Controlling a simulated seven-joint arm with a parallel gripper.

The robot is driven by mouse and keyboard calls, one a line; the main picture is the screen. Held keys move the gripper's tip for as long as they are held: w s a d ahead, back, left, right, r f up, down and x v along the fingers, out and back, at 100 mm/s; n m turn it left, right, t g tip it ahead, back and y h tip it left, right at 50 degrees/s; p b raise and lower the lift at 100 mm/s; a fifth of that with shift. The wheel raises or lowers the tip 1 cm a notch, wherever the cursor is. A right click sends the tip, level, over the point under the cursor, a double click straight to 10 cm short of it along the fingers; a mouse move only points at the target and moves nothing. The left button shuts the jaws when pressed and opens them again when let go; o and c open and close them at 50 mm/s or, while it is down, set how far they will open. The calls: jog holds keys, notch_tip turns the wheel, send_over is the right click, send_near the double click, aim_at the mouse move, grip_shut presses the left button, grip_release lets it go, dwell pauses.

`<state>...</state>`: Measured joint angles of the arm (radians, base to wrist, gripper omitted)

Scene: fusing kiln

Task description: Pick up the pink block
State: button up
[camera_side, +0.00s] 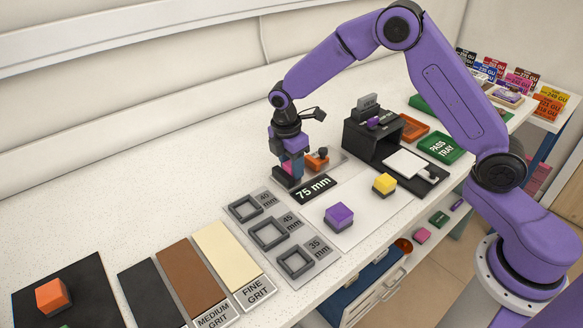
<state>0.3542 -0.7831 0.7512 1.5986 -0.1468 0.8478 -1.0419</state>
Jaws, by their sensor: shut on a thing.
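My gripper (288,176) points down at the middle of the counter, by the black "75 mm" plate (313,189). It is shut on the pink block (287,167), which shows only as a small pink patch between the dark fingers. The fingers hide most of the block. I cannot tell whether it touches the surface below. Another pink block (422,234) lies lower down, below the counter's front edge.
A purple block (338,216) and a yellow block (384,183) stand to the right. An orange piece with a dark knob (318,159) is close beside my gripper. Grey square frames (268,233) lie in front. A black device (370,141) and green pass tray (441,147) stand further right.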

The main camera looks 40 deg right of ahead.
jog(key=shift+r, duration=0.6)
notch_tip(320, 180, up, 2)
jog(key=shift+r, duration=0.1)
jog(key=s+d+r, duration=0.3)
jog(key=s+r, duration=0.6)
jog(key=s, duration=0.4)
jog(key=shift+s+r, duration=0.3)
jog(key=shift+s, duration=0.05)
